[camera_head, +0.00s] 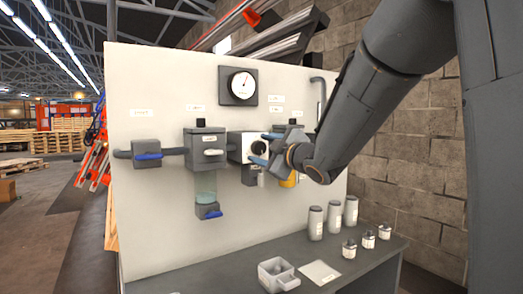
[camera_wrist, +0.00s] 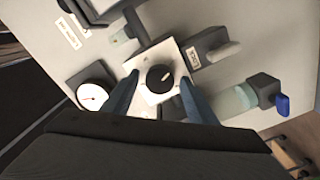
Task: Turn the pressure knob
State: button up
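The pressure knob (camera_wrist: 160,78) is a round black knob with a white pointer line, on a white square face in the wrist view. In the head view the white-faced regulator (camera_head: 234,147) is partly covered by my gripper (camera_head: 264,148). In the wrist view my gripper (camera_wrist: 158,84) is open, with one blue-grey finger on each side of the knob. Gaps show between the fingers and the knob, and I cannot tell how far the tips are from the face. The round pressure gauge (camera_head: 243,85) is above the regulator; it also shows in the wrist view (camera_wrist: 92,97).
Left of the regulator are a filter unit (camera_head: 207,143) with a clear bowl and a blue-handled valve (camera_head: 147,156). A yellow part (camera_head: 288,181) is below my gripper. The bench (camera_head: 345,278) holds a grey cup (camera_head: 277,274), a white card (camera_head: 320,272), canisters and small bottles.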

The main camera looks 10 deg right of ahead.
jog(key=v, duration=0.8)
jog(key=shift+b, duration=0.3)
jog(key=shift+w, duration=0.1)
jog(key=s+d+f+m+g+h, duration=0.1)
jog(key=s+f+m+g+h, duration=0.15)
jog(key=f, duration=0.45)
jog(key=s+d+f+m+g+h+p, duration=0.1)
jog(key=s+f+m+g+h, duration=0.1)
jog(key=f+m, duration=0.35)
jog(key=s+d+f+m+g+h, duration=0.1)
jog(key=s+d+f+g+h, duration=0.15)
jog(key=f, duration=0.65)
jog(key=s+a+f+m+g, duration=0.1)
jog(key=s+a+f+g, duration=0.1)
jog(key=s, duration=0.5)
jog(key=s+a+f+m+g+y+p, duration=0.1)
jog(key=s+a+f+m+g, duration=0.1)
jog(key=s+f, duration=0.4)
jog(key=s+a+f+m+g, duration=0.2)
jog(key=s+a+f+g, duration=0.1)
jog(key=s+g, duration=0.3)
jog(key=shift+s+f, duration=0.8)
jog(key=shift+s, duration=0.4)
jog(key=shift+w+a, duration=0.1)
